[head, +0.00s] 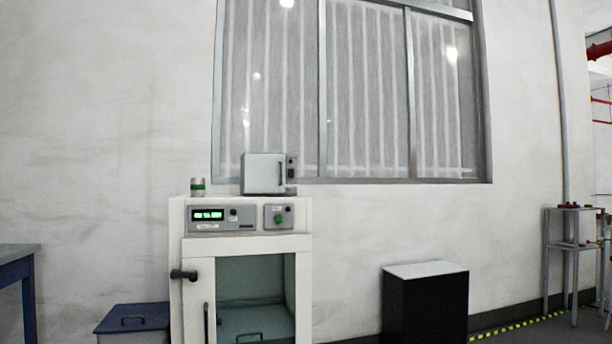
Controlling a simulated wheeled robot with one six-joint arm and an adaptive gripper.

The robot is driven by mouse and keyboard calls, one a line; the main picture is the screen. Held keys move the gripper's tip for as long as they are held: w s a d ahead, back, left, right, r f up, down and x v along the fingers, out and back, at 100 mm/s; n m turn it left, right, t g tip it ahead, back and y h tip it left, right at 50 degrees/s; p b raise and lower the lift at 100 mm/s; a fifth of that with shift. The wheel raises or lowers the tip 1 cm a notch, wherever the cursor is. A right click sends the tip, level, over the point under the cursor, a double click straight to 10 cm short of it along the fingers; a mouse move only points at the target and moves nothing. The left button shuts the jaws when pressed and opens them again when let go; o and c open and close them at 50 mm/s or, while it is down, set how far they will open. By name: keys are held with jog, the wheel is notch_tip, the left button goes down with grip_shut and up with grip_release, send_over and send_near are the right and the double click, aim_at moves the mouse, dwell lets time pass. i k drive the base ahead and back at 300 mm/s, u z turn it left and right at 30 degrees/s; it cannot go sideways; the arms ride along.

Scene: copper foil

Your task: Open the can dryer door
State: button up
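A white cabinet (177,240) with a lit green display (208,215) stands against the wall, left of centre in the head view. Its front has a large greenish window or opening (250,278); I cannot tell if glass fills it. A dark latch handle (183,275) sticks out at its left, and a dark vertical handle (206,322) is lower down. A small grey box (263,174) with a flat front, seemingly shut, and an upright handle sits on top. No label reads clearly, so I cannot tell which is the can dryer. My gripper is not in view.
A can with a green band (198,187) stands on the cabinet. A black box (425,305) and a metal rack (572,245) stand to the right.

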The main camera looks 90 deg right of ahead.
aim_at(263, 173)
jog(key=z, duration=2.85)
jog(key=i, duration=1.75)
jog(key=z, duration=0.3)
